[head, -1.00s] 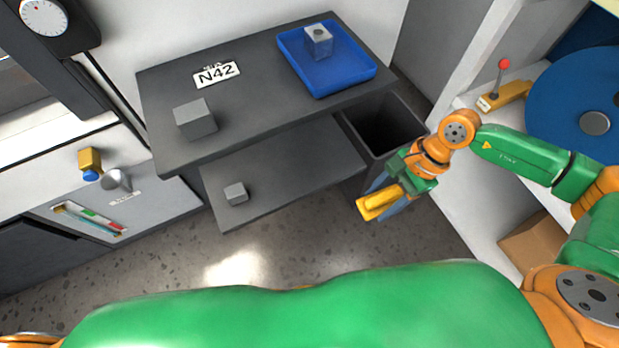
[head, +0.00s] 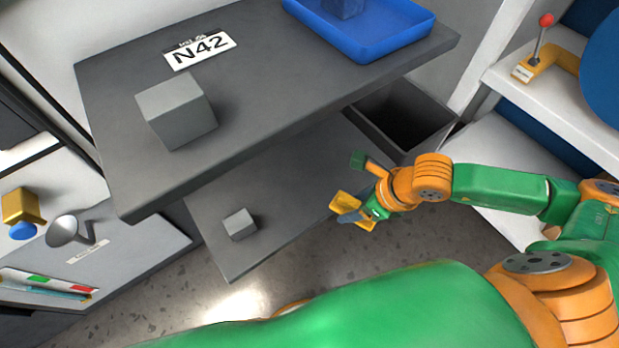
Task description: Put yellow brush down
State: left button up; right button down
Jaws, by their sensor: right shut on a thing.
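My right gripper (head: 356,212) is shut on the yellow brush (head: 342,203), at the right end of the lower shelf. Only part of the brush shows, beside the fingers; the rest is hidden by the gripper. I cannot tell whether the brush touches the shelf edge or is apart from it. The dark lower shelf (head: 285,190) holds a small grey cube (head: 239,224). The dark upper table top (head: 270,95) is above it. My left gripper is not in view.
A larger grey cube (head: 177,112), an N42 label (head: 200,49) and a blue tray (head: 372,45) are on the upper top. A dark open bin (head: 402,118) stands behind my right gripper. A white shelf with a red-knobbed lever (head: 545,55) is at right.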

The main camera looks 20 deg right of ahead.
send_over(309, 182)
jog(key=s+d, duration=0.1)
jog(key=shift+s+f, duration=0.15)
jog(key=shift+f, duration=0.1)
notch_tip(309, 182, down, 6)
jog(key=shift+f+b, duration=0.2)
jog(key=shift+b, duration=0.65)
jog(key=shift+f, duration=0.1)
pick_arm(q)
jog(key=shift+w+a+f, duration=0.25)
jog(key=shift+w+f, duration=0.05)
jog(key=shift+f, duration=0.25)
pick_arm(e)
jog(key=shift+c, duration=0.7)
grip_release()
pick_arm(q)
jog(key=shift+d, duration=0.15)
